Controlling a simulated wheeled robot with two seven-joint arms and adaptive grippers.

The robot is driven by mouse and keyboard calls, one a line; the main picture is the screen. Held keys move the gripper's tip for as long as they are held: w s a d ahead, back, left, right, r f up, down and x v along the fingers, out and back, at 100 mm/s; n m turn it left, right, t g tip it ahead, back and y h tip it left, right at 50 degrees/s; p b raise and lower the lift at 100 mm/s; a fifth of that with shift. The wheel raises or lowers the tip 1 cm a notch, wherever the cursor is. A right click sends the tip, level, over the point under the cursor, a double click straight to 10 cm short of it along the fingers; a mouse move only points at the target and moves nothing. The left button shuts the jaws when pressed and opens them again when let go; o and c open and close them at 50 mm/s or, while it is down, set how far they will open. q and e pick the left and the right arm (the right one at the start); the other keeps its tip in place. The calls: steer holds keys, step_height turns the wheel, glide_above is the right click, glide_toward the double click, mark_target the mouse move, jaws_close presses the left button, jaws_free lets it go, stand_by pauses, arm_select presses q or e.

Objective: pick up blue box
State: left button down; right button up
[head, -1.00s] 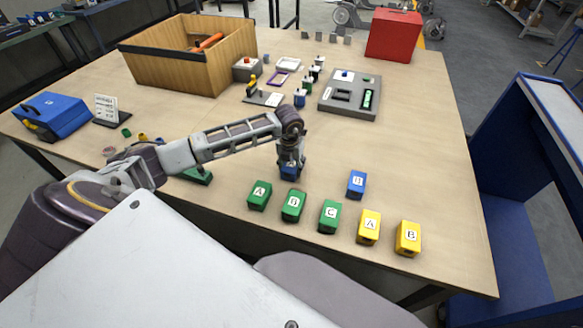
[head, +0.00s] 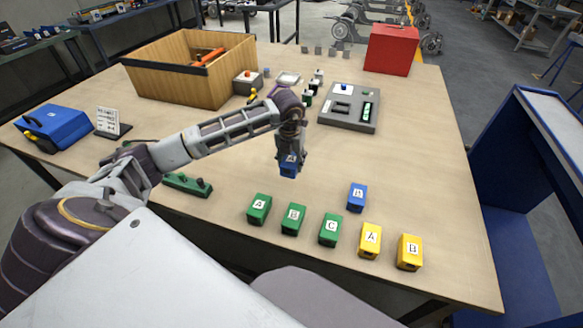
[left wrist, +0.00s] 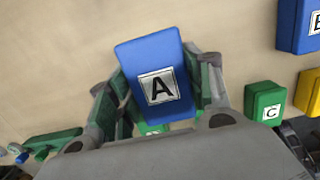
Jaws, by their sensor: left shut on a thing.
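A blue box labelled A (head: 289,169) is in my left gripper (head: 290,160), which comes in from the left over the table. In the left wrist view the blue box (left wrist: 150,60) sits between the two fingers of the left gripper (left wrist: 160,92), with its A label facing the camera. The fingers are shut on its sides, and it appears raised off the table. A second blue box (head: 357,198) with a letter label stands on the table to the right. My right gripper is not in view.
Green boxes (head: 259,208) and yellow boxes (head: 409,252) stand in a row at the front edge. A wooden crate (head: 190,85), a grey tray (head: 348,120), a red case (head: 391,50) and a blue toolbox (head: 55,127) stand farther off. The table's right middle is clear.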

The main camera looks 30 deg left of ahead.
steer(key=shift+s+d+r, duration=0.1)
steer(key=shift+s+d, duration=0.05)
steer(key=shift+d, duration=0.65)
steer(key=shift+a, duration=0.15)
